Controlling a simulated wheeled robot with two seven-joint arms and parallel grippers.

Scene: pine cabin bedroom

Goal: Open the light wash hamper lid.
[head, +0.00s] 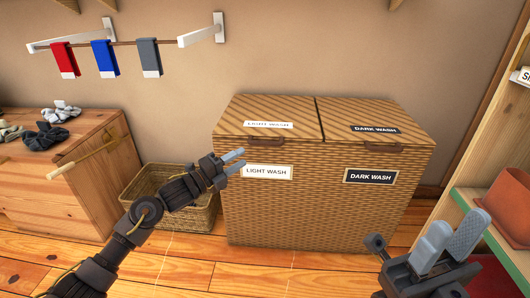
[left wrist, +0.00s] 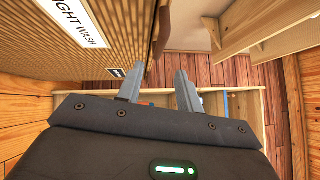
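The wicker hamper (head: 310,205) stands against the wall with two lids, both shut. The light wash lid (head: 245,108) is on the left, with a white label and a brown handle (head: 268,140) on its front edge. A "LIGHT WASH" plate (head: 267,172) is on the front below; it also shows in the left wrist view (left wrist: 80,20). My left gripper (head: 238,160) is open and empty at the hamper's front, left of and a little below the handle. I cannot tell whether it touches the hamper. My right gripper (head: 450,242) is open and empty at the lower right.
The dark wash lid (head: 358,110) adjoins on the right. A wicker basket (head: 165,185) stands left of the hamper, beside a wooden dresser (head: 70,175) with crumpled cloths. A rack with socks (head: 105,58) hangs above. A shelf (head: 490,200) with a terracotta-coloured container stands at right.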

